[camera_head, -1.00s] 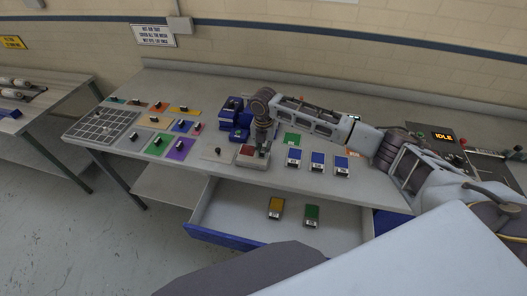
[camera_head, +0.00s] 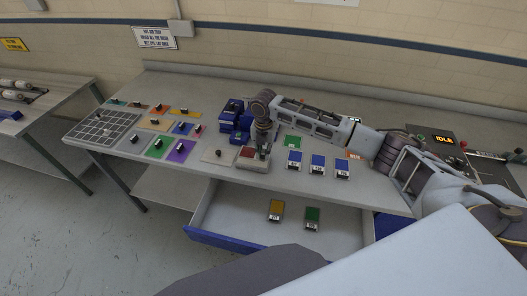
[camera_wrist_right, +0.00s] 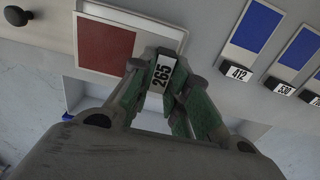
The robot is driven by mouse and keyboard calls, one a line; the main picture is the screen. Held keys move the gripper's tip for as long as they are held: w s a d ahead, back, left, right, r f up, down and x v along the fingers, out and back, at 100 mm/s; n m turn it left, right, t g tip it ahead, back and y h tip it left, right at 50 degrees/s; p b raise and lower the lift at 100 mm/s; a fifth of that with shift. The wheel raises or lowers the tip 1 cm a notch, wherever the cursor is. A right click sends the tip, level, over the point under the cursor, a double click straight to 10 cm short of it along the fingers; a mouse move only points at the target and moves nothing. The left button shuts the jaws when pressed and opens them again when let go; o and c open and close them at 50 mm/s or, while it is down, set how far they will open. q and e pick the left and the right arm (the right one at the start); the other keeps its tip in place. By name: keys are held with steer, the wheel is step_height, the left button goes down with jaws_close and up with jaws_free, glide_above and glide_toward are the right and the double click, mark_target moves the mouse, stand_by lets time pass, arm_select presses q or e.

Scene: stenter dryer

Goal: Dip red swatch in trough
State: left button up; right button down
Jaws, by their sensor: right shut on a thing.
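The red swatch (camera_head: 251,153) is a dark red patch with a pale border, at the front middle of the workbench; it also shows in the right wrist view (camera_wrist_right: 105,48). My right gripper (camera_head: 262,152) points down at its right side. I cannot tell whether the swatch touches the bench. Behind it stands a blue box-like unit (camera_head: 229,116), partly hidden by my arm; I cannot tell whether it is the trough. My left gripper is out of view.
Several blue cards (camera_head: 316,161) lie right of the gripper, with a green patch (camera_head: 292,139) behind. A pale plate with a black knob (camera_head: 218,154) lies left. Coloured swatches and a grid tray (camera_head: 101,127) lie further left. An open drawer (camera_head: 240,222) juts out below.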

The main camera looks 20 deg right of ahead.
stand_by(0.3)
steer(key=shift+r, duration=1.5)
